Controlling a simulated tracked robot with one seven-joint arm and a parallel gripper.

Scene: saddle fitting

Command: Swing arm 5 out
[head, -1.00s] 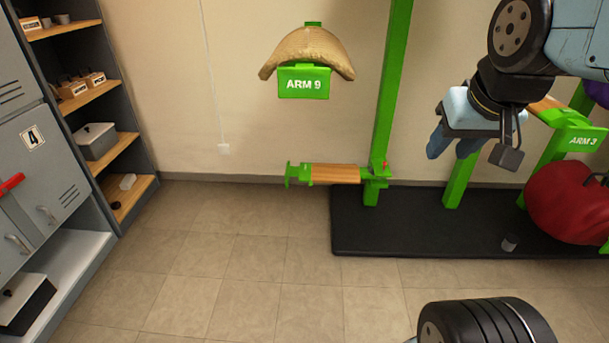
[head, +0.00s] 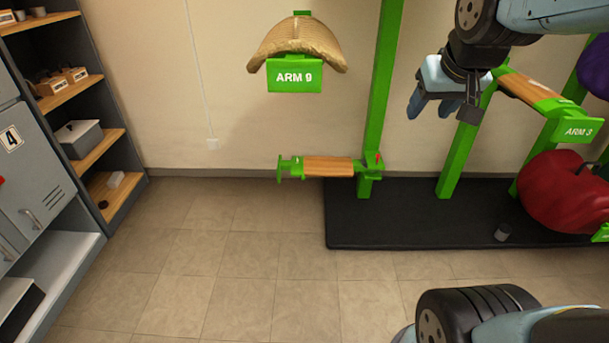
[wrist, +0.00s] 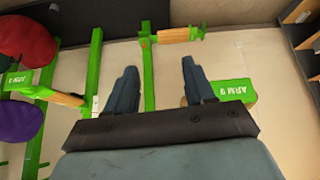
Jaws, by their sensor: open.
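No label reading ARM 5 shows in any view. A low green arm with a wooden top (head: 328,167) has no readable label. It points left from the foot of a tall green post (head: 378,90), with a small red part at the joint. It also shows in the wrist view (wrist: 180,35). A green plate marked ARM 9 (head: 294,77) hangs higher up under a tan saddle (head: 297,45). My gripper (head: 430,106) is open and empty, right of the tall post in the picture. In the wrist view its fingers (wrist: 160,66) stand apart, with the post between them.
The ARM 3 plate (head: 578,130) and its wooden-topped arm (head: 532,92) are at the right. A red rounded object (head: 560,190) and a small grey cylinder (head: 502,232) are at the black mat (head: 400,215). Shelves (head: 95,153) stand left. Tiled floor (head: 220,250) is clear.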

